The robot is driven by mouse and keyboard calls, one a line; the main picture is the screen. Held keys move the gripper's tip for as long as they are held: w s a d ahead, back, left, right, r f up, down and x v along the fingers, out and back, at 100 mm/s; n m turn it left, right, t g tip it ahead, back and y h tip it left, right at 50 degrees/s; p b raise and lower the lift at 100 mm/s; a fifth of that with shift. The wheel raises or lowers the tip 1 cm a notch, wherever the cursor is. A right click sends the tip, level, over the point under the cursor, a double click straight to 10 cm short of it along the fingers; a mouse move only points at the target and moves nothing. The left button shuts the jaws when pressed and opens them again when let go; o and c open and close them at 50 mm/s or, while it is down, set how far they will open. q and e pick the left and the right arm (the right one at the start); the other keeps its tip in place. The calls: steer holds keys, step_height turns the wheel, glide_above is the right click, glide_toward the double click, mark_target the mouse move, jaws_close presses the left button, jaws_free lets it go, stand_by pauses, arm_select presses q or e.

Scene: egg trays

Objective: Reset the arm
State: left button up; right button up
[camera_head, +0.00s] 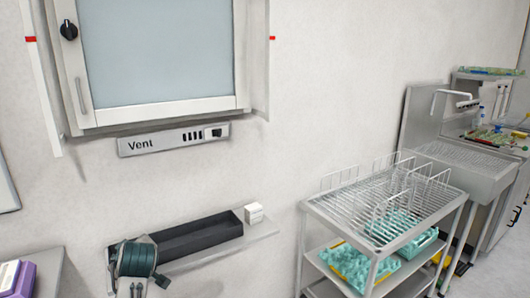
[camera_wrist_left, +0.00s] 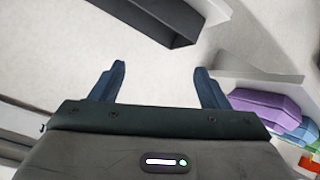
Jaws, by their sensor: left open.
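My left gripper (camera_wrist_left: 159,72) shows in the left wrist view with its two dark blue fingers wide apart and nothing between them. Bare pale surface lies beyond the fingertips. In the head view a dark teal device (camera_head: 137,260) at the lower left, in front of the wall shelf, looks like part of my left arm, but its fingers cannot be made out there. My right gripper is in neither view.
A black open box (camera_head: 195,238) and a small white box (camera_head: 254,212) sit on the wall shelf. Purple egg trays (camera_wrist_left: 265,103) are right of the gripper. A wire-rack cart (camera_head: 340,226) holds teal egg trays (camera_head: 350,264). A vented cabinet (camera_head: 155,60) hangs above.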

arm_select(q)
steer(key=s+d+f+m+g+h, duration=0.3)
steer(key=s+f+m, duration=0.4)
steer(key=s+f, duration=1.05)
steer(key=s+d+f+m+g+h, duration=0.1)
steer(key=s+d+f+m+h, duration=0.15)
steer(key=s, duration=0.85)
steer(key=s+d+f+m+g+h, duration=0.1)
steer(key=s+d+m, duration=0.25)
steer(key=s, duration=0.75)
steer(key=a+f+g, duration=0.2)
steer(key=a+f, duration=0.1)
steer(key=f, duration=2.4)
steer(key=s+a+f, duration=0.1)
steer(key=s+f, duration=1.6)
steer(key=f, duration=0.4)
steer(key=shift+a+g, duration=0.35)
steer(key=shift+g, duration=0.05)
